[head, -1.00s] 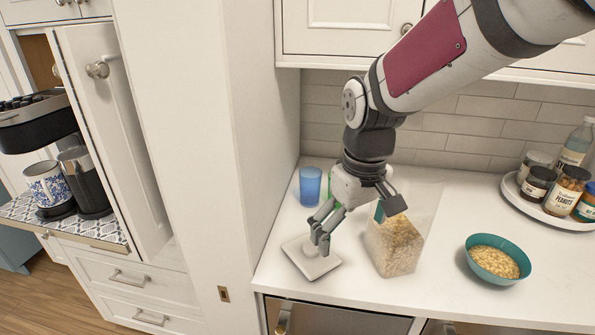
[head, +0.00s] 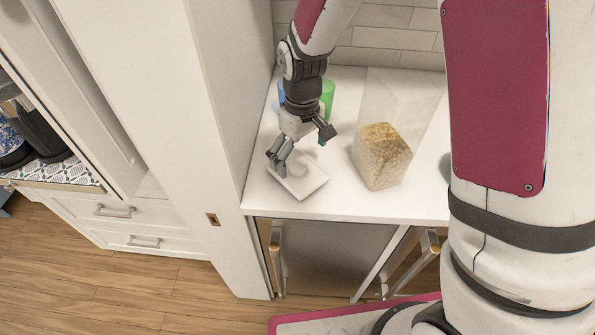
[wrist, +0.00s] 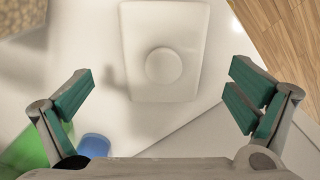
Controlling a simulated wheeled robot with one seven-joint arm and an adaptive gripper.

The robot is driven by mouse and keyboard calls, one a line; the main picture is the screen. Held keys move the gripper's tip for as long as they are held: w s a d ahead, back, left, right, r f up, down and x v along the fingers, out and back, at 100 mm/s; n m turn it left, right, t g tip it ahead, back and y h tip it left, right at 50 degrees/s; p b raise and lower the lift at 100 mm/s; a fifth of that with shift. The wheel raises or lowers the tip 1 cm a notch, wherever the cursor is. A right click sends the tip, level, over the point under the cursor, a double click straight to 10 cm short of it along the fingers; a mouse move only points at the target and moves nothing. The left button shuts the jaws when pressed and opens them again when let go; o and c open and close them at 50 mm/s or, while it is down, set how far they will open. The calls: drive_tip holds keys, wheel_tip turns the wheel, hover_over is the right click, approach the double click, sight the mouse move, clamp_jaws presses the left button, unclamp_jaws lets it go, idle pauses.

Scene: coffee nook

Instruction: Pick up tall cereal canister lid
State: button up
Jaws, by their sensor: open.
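The canister lid (head: 299,180) is a white, nearly square plate with a round knob, lying on the white counter near its front left corner. In the wrist view the lid (wrist: 163,58) lies beyond the fingertips, with its round knob centred between them. My gripper (head: 299,158) is above the lid with its fingers spread and nothing between them. The fingers with green pads also show in the wrist view (wrist: 160,92). The tall clear canister (head: 383,160), partly filled with cereal, stands open on the counter to the right of my gripper.
A blue cup (wrist: 94,145) and a green cup (head: 327,98) stand behind my gripper near the wall. A tall white cabinet side (head: 215,130) borders the counter on the left. The counter's front edge (head: 340,219) is close to the lid.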

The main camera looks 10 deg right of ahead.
sight(300, 168)
drive_tip(key=shift+s+a+f+p, duration=0.15)
drive_tip(key=shift+f+p, duration=0.4)
drive_tip(key=shift+f, duration=2.2)
drive_tip(key=shift+c, duration=0.6)
drive_tip(key=c, duration=0.9)
